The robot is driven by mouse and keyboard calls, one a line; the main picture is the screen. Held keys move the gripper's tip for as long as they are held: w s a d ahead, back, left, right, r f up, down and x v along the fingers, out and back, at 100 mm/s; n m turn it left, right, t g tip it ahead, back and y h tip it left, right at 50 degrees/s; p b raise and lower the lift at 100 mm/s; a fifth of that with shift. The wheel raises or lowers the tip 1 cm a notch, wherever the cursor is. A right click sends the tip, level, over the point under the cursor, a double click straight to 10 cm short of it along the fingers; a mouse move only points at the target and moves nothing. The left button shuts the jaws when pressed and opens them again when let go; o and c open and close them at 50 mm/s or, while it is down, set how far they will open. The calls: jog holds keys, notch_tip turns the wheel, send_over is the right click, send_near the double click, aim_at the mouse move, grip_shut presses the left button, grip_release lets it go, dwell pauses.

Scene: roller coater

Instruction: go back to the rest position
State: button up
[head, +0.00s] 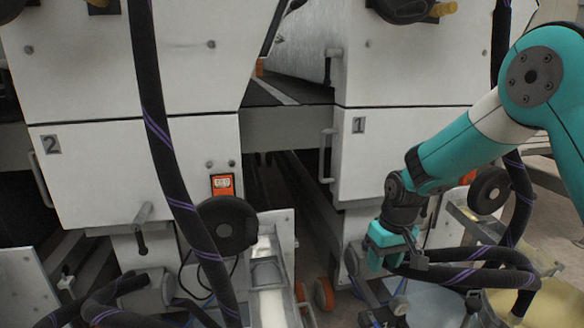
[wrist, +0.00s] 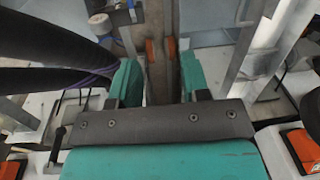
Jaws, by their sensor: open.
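My gripper (head: 396,258) hangs from my teal arm at the right of the head view, in front of the machine unit marked 1 (head: 400,150). It points downward among hoses and metal frames. In the wrist view the two teal fingers of my gripper (wrist: 161,78) stand apart. I see no object held between them. Two small orange patches show beyond the fingers; I cannot tell what they belong to.
A unit marked 2 (head: 90,170) stands at the left. A dark hose with purple stripes (head: 165,150) hangs in front of it. More hoses (head: 480,272) loop close to my gripper. A black handwheel (head: 227,225) sits left of it, and a metal tray (head: 470,220) right.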

jog(key=s+a+r+n+y, duration=0.15)
jog(key=s+a+r, duration=0.35)
jog(key=s+r, duration=0.65)
jog(key=s+a+r+n+y+p, duration=0.1)
jog(key=s+r, duration=0.2)
jog(key=s, duration=0.6)
jog(key=s+a+r+n+y, duration=0.1)
jog(key=s+r, duration=0.2)
jog(key=s, duration=0.7)
notch_tip(320, 180, up, 27)
jog(key=w+p, duration=0.1)
jog(key=p, duration=2.6)
jog(key=shift+r+h, duration=0.1)
jog(key=shift+h, duration=0.15)
